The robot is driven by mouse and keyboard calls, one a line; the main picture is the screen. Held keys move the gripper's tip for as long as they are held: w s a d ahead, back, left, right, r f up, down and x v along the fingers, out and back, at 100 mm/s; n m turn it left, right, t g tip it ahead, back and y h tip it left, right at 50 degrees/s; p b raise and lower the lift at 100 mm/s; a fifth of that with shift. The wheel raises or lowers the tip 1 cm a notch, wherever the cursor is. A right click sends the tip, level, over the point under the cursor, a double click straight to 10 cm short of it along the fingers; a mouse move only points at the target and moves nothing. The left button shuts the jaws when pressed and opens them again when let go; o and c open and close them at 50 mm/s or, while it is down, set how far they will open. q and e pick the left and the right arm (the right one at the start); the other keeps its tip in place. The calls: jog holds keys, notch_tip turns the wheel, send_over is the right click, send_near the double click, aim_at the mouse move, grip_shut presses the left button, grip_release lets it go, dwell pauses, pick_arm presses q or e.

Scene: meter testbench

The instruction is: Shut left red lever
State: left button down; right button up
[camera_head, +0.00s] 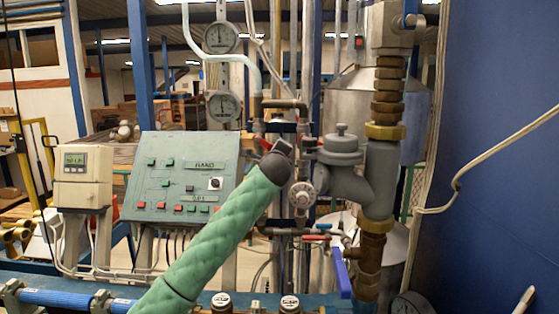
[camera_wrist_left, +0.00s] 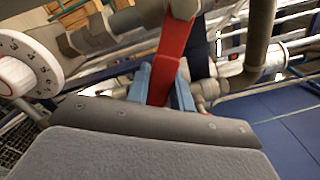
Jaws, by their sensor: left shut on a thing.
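The left red lever (camera_wrist_left: 176,48) runs down from the top of the left wrist view to between the blue-grey fingers of my left gripper (camera_wrist_left: 162,88). The fingers are shut on its lower end. In the head view my left arm, in a green padded sleeve, reaches up to the pipework. My left gripper (camera_head: 283,148) is small there, and only a bit of red (camera_head: 265,143) shows beside it. The arm and wrist hide most of the lever and its valve. My right gripper is in neither view.
A round white dial or knob (camera_wrist_left: 24,62) is close at the left of the wrist view. A grey control panel (camera_head: 180,177) stands left of the arm. A thick grey pipe (camera_head: 379,180) and a blue lever (camera_head: 341,272) are to the right.

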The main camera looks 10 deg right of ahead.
pick_arm(q)
jog(key=shift+s+d+r+n+b, duration=0.1)
jog(key=shift+d+r+n+b, duration=0.1)
jog(key=shift+r+n, duration=0.25)
jog(key=shift+d+r+n+b, duration=0.1)
jog(key=shift+r+n+b, duration=0.1)
jog(key=shift+n, duration=0.45)
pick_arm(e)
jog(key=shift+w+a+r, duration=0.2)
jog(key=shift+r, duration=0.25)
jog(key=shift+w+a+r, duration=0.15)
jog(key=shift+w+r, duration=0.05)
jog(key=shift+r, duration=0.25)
pick_arm(q)
jog(key=c, duration=1.2)
grip_release()
jog(key=shift+s+a, duration=0.1)
jog(key=shift+s, duration=0.15)
jog(key=b+v, duration=0.3)
jog(key=v, duration=0.4)
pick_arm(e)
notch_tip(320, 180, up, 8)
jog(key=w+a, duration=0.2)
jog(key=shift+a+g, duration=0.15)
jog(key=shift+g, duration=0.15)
